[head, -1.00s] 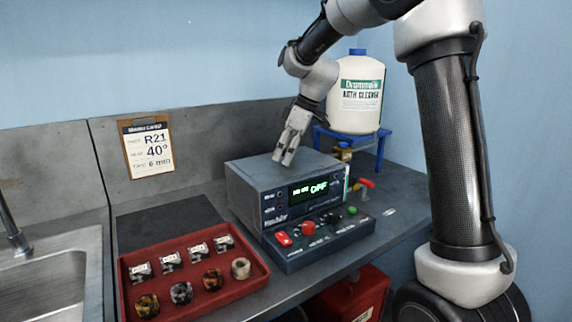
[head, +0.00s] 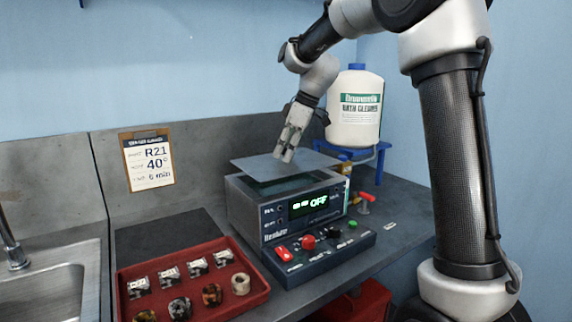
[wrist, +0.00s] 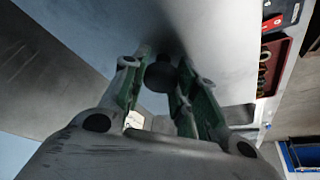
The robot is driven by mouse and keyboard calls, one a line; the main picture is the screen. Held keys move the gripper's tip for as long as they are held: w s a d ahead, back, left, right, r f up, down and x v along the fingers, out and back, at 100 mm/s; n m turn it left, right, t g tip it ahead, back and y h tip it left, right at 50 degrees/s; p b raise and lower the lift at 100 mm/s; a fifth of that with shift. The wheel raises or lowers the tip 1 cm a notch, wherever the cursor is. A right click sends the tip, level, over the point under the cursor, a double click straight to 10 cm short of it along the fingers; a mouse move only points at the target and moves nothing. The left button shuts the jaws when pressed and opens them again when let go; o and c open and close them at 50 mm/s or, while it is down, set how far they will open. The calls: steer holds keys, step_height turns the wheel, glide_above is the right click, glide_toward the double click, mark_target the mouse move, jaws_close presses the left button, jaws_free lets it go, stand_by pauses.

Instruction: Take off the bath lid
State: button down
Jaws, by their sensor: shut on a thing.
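The bath lid (head: 252,165) is a flat grey plate held a little above the bath (head: 240,205), a grey box with a green display reading OFF. A gap shows the bath's opening below the raised lid. My gripper (head: 285,155) points down over the lid's middle and is shut on it. In the wrist view, my gripper (wrist: 158,85) has its green-lined fingers on either side of a dark round knob (wrist: 160,76) on the lid. The far side of the bath's rim is hidden by the lid.
A red tray (head: 258,292) with small labelled pieces and rings stands at front left. A dark mat (head: 165,238) lies bare behind it. A white cleaner jug (head: 353,110) on a blue stand is behind right. A sink (head: 60,280) is at far left.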

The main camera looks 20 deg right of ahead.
mark_target(286, 149)
steer(key=shift+r, duration=4.55)
